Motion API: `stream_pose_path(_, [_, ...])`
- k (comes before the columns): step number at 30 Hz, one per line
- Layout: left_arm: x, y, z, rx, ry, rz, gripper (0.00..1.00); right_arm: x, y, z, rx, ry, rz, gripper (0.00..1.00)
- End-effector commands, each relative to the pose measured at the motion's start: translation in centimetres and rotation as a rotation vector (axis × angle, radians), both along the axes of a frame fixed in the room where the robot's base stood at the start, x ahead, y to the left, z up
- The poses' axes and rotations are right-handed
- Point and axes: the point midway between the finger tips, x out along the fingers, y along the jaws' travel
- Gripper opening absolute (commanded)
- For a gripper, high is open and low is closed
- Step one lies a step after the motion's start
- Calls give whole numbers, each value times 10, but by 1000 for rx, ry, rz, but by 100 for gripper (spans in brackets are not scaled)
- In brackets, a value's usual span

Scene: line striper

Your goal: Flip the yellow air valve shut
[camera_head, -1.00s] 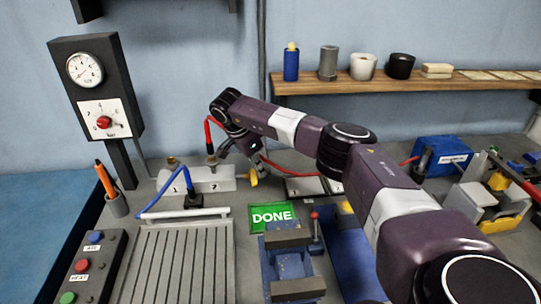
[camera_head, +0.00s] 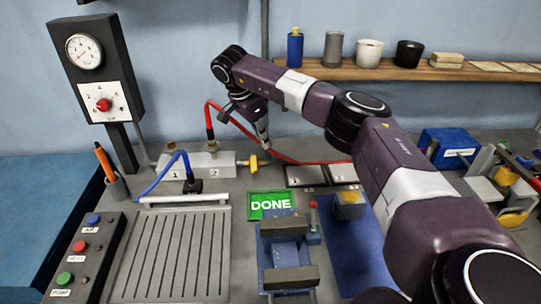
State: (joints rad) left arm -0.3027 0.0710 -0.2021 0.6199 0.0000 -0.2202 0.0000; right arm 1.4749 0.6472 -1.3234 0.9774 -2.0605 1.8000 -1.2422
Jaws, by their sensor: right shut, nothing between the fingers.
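The yellow air valve (camera_head: 253,162) is on the right end of the grey manifold block (camera_head: 205,166), beside the outlet marked 2. Its small lever sticks out to the right of the block; its exact angle is hard to make out. My right gripper (camera_head: 264,142) is shut and empty. It points down just above and slightly right of the valve, and I cannot tell whether it touches it. A red hose (camera_head: 290,160) runs behind the gripper from the manifold's second fitting. My left gripper is not in view.
A green DONE sign (camera_head: 271,204) lies in front, with a blue vise (camera_head: 285,255) nearer. A gauge panel (camera_head: 97,70) stands at left. A shelf (camera_head: 400,73) holds cups behind my arm.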

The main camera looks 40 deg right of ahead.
Motion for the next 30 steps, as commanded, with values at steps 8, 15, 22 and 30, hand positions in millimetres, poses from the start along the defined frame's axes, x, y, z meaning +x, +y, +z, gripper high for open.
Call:
stream_pose_path(8, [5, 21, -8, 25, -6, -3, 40, 5, 7, 29, -2, 0, -2, 0])
stream_pose_path(15, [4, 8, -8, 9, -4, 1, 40, 5, 8, 32, -2, 2, -3, 0])
stream_pose_path(22, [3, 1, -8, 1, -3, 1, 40, 5, 8, 32, -2, 1, -3, 0])
stream_pose_path(30, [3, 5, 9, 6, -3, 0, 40, 5, 8, 49, -2, 0, -3, 0])
